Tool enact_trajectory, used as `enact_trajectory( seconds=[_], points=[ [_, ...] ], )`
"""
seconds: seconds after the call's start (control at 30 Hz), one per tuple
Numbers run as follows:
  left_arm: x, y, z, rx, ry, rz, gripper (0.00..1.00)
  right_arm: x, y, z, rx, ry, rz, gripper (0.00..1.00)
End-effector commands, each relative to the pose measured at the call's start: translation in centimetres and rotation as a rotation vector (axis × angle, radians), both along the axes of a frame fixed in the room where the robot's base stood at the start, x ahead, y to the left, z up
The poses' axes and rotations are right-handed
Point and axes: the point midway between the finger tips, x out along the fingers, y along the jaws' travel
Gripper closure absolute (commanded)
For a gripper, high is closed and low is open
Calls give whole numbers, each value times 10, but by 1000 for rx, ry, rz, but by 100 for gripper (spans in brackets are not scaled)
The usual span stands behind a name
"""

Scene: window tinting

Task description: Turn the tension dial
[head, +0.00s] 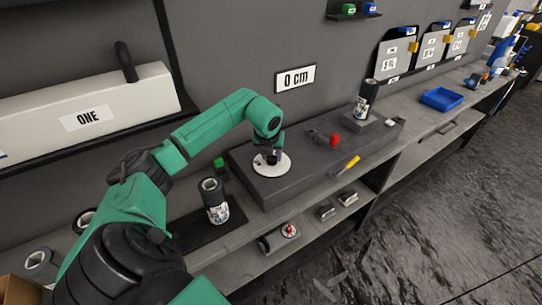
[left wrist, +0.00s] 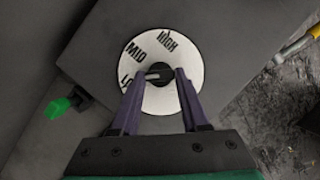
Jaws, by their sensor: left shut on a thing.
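The tension dial is a white disc (head: 286,165) on top of a dark grey box. In the left wrist view the dial face (left wrist: 160,103) bears the words MID and HIGH and a partly covered word starting with L. A black knob (left wrist: 163,69) with a light pointer sits at its centre. The pointer aims left, toward the partly hidden word or just below MID. My left gripper (head: 272,156) reaches down over the dial. In the left wrist view its two purple fingers (left wrist: 158,78) are closed on the knob's sides. My right gripper is out of view.
A sign reading "0 cm" (head: 295,78) hangs on the wall behind. A blue tray (head: 441,99) lies farther right.

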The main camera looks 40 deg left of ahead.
Motion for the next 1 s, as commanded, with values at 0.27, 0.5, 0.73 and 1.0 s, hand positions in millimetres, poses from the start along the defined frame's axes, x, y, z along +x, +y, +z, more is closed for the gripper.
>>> enact_trajectory(
  seconds=[0.27,0.5,0.73,1.0],
  points=[
    [2,-1,1,1,-4,168,100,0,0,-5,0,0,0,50],
    [2,-1,1,1,-3,242,100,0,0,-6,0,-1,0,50],
    [2,-1,1,1,-3,256,100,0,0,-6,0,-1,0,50],
    [2,-1,1,0,-4,256,32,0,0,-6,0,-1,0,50]
  ],
)
